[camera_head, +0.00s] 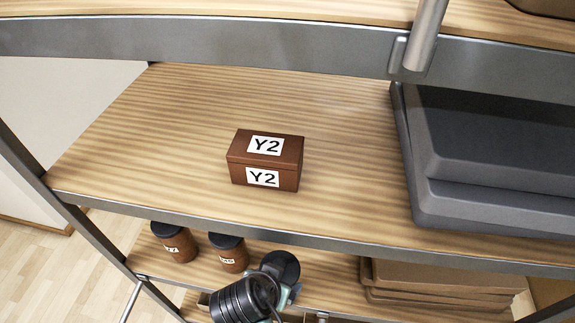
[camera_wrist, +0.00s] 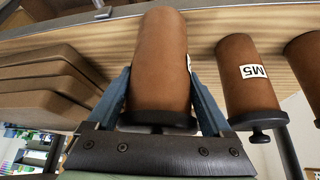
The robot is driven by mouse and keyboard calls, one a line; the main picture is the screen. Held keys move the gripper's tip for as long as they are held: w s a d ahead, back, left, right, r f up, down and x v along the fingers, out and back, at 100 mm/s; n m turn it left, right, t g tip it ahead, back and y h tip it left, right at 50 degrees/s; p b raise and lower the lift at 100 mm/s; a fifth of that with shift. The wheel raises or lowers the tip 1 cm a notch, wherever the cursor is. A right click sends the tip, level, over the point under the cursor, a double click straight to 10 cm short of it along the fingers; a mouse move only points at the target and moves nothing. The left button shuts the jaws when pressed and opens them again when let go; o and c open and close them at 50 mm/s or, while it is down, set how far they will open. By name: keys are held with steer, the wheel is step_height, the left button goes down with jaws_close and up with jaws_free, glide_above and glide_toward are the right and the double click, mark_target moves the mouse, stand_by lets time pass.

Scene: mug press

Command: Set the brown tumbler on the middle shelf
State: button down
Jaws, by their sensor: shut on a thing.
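My gripper (camera_wrist: 157,78) is shut on a brown tumbler (camera_wrist: 157,50), with one blue finger on each side of it. The tumbler has a dark lid, and only the edge of a white label shows. In the head view my gripper (camera_head: 277,292) is at the lower shelf's front, beside a round dark lid (camera_head: 282,264); the tumbler's body is hidden there. I cannot tell whether its base touches the lower shelf (camera_head: 335,272). The shelf above (camera_head: 150,120), between the top and lower boards, bears a brown box marked Y2 (camera_head: 265,160).
Two labelled tumblers stand left of my gripper on the lower shelf, one marked M5 (camera_head: 229,257) and another (camera_head: 176,246). Brown stacked trays (camera_head: 440,278) lie to the right. Grey trays (camera_head: 490,150) fill the right of the shelf above; its left and back are clear.

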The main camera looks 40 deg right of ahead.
mark_target(286, 262)
steer(key=w+d, duration=0.1)
steer(key=w+d+p, duration=0.1)
steer(key=d, duration=0.1)
steer(key=shift+d+r, duration=0.2)
steer(key=shift+d, duration=0.1)
steer(key=shift+p+x, duration=0.35)
steer(key=shift+x, duration=0.65)
steer(key=shift+a+f, duration=0.1)
steer(key=shift+f, duration=0.05)
steer(key=shift+f, duration=0.15)
jaws_free()
